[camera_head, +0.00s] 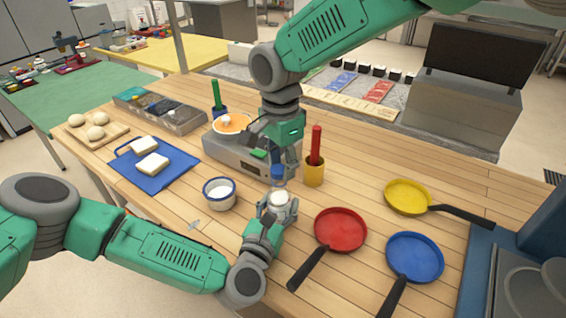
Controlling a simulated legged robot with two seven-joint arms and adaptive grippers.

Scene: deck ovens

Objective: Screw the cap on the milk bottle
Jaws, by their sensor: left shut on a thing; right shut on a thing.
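The milk bottle (279,198) is white and small in the view, upright between the fingers of my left gripper (278,206). My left gripper is shut on it from the front, low over the table. The blue cap (278,172) is just above the bottle, between the fingertips of my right gripper (279,168), which points down from above and is shut on it. The cap looks lined up over the bottle's top. I cannot tell whether cap and bottle touch. The fingers hide part of both.
Red (341,229), blue (415,255) and yellow (406,196) pans lie further right. A grey stove (225,154) stands behind.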

